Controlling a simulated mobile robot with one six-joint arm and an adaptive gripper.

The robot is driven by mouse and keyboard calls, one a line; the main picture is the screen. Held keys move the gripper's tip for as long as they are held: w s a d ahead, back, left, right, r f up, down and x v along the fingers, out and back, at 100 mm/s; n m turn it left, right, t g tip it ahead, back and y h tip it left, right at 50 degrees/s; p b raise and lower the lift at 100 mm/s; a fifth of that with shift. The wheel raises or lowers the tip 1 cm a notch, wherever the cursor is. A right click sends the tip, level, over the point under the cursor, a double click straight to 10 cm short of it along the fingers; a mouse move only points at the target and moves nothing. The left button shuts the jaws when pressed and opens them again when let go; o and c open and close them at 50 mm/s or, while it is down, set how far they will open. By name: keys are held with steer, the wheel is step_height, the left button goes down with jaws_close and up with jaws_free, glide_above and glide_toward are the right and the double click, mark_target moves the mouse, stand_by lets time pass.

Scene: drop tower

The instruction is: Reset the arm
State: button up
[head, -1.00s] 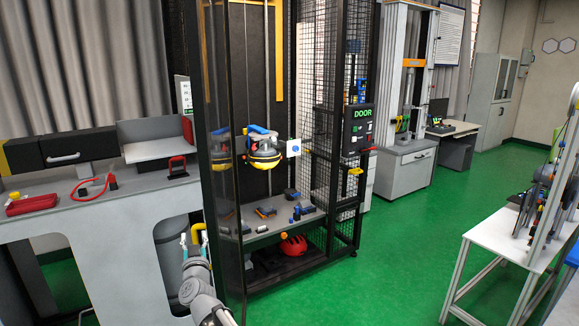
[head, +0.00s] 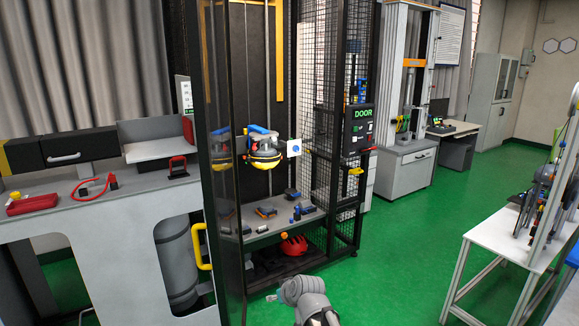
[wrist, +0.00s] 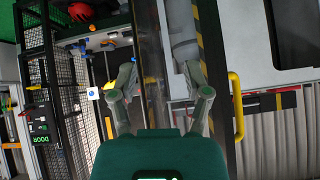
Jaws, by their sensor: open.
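My gripper (wrist: 160,78) is open in the wrist view, with its two fingers spread apart and nothing between them. The clear door panel and dark frame of the drop tower show behind the fingers. In the head view my arm stands low in the middle, in front of the tower; its gripper end is mostly hidden there. The drop tower (head: 232,200) has a yellow door handle (head: 201,246), also seen in the wrist view (wrist: 236,106) to the right of the fingers. The wrist picture is turned roughly upside down.
A yellow and blue headform rig (head: 263,150) hangs inside the tower, above a shelf with several small parts. A red helmet (head: 293,246) lies below. A DOOR control box (head: 360,126) is on the mesh side. A white table (head: 510,240) stands right; green floor between is clear.

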steer(key=s+d+f+m+g+h, duration=0.2)
steer(key=s+d+g, duration=0.1)
steer(key=s+d, duration=0.4)
steer(key=s+d+f+m+g+h, duration=0.3)
steer(key=s+d, duration=0.5)
steer(key=d, duration=0.5)
steer(key=shift+d+f+g, duration=0.15)
steer(key=shift+f+g, duration=0.1)
steer(key=shift+g, duration=0.45)
steer(key=shift+w, duration=0.1)
